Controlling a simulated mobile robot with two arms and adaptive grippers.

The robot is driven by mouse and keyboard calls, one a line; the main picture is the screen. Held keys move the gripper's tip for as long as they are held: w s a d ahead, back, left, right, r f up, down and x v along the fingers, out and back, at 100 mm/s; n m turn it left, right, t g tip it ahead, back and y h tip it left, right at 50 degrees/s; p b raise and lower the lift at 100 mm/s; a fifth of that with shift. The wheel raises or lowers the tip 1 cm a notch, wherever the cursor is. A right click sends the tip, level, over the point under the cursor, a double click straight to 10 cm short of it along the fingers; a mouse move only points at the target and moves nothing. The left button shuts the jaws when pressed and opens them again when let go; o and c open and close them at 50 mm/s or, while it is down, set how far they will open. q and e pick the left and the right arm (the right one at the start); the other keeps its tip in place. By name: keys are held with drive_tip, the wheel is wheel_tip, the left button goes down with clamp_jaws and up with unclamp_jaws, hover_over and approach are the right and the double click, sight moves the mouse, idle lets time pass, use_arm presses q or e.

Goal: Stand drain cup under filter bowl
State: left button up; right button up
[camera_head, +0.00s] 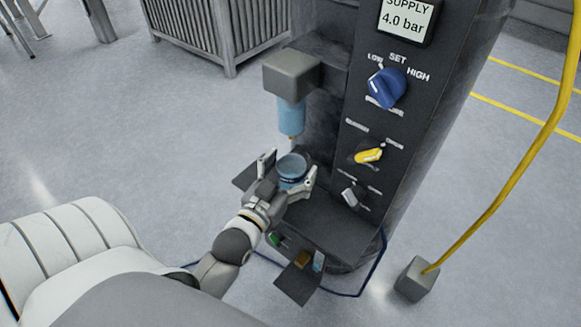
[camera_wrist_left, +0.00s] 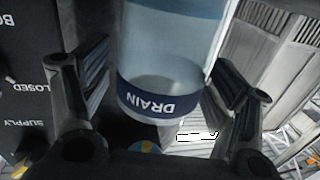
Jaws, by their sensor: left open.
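The drain cup (camera_head: 291,167) is a clear blue cup with a dark band. It appears upright on the dark shelf, just below the blue filter bowl (camera_head: 291,117) in the head view; their exact alignment is hard to judge. In the left wrist view the cup (camera_wrist_left: 165,80) fills the middle, its band reading DRAIN upside down. My left gripper (camera_head: 289,172) is open, with one finger on each side of the cup. In the left wrist view, gaps show between the cup and both fingers. The cup's base is hidden in the head view. My right gripper is not in view.
The grey filter head (camera_head: 291,74) juts out above the bowl. The dark panel to the right carries a blue knob (camera_head: 386,88), a yellow lever (camera_head: 369,156) and a grey lever (camera_head: 353,195). A small lower tray (camera_head: 296,287) holds small parts. A yellow hose (camera_head: 497,190) runs at right.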

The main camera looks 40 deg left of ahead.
use_arm(q)
drive_tip(key=shift+r, duration=0.2)
drive_tip(key=s+d+b, duration=0.1)
drive_tip(key=s, duration=1.1)
idle(2.1)
